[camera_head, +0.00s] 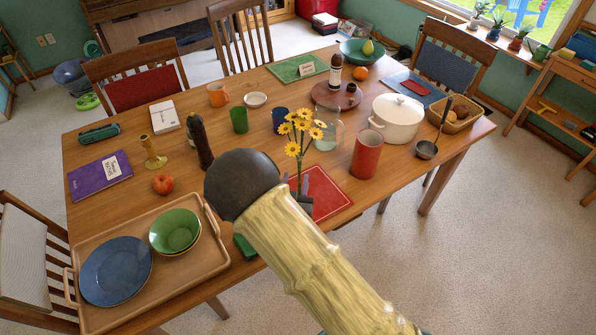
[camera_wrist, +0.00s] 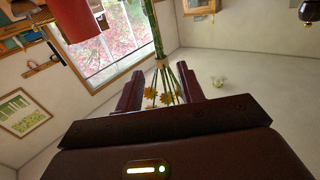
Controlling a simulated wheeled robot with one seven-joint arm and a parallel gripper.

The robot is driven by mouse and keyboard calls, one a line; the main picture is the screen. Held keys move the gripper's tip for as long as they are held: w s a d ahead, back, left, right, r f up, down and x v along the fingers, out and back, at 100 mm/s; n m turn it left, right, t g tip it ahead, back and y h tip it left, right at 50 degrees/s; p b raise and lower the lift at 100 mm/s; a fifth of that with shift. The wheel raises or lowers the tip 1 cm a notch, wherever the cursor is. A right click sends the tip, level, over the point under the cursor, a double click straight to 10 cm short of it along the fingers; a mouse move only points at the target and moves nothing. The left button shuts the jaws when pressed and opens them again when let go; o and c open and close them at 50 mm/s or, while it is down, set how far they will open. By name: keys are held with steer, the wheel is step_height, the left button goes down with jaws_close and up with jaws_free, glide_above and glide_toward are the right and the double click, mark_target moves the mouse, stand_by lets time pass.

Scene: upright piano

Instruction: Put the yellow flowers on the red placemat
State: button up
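The yellow flowers (camera_head: 302,128) stand upright in the head view, with their stems running down behind my arm. The red placemat (camera_head: 325,190) lies at the table's near edge, partly covered by my arm and gripper. A dark part of my gripper (camera_head: 305,204) shows at the foot of the stems, in front of the placemat. In the wrist view the tied stems (camera_wrist: 161,63) run between the two spread fingers of my gripper (camera_wrist: 160,72), with a visible gap on each side. The foot of the bunch is hidden, so I cannot tell what it rests on.
A white pot (camera_head: 398,118) and ladle (camera_head: 427,150) are farther right. A tray (camera_head: 205,270) with plate and bowls lies at the near left.

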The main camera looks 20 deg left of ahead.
steer(key=s, duration=0.4)
steer(key=shift+d+b, duration=0.3)
steer(key=shift+w+d, duration=0.1)
stand_by(0.4)
steer(key=w+d+r+m+g+h, duration=0.1)
steer(key=w+d+g, duration=0.25)
steer(key=d, duration=0.35)
steer(key=w+d+r+m+g+h, duration=0.1)
steer(key=w+d+m+g, duration=0.1)
steer(key=d+g, duration=0.35)
steer(key=s+d+r+g, duration=0.3)
steer(key=s+d, duration=0.4)
steer(key=d, duration=0.3)
steer(key=s+d+r+n+g, duration=0.1)
steer(key=s+d+r+g, duration=0.2)
steer(key=s+d, duration=0.4)
steer(key=d, duration=0.2)
steer(key=shift+s+d+h, duration=0.3)
steer(key=shift+d+h, duration=0.05)
steer(key=shift+h, duration=0.05)
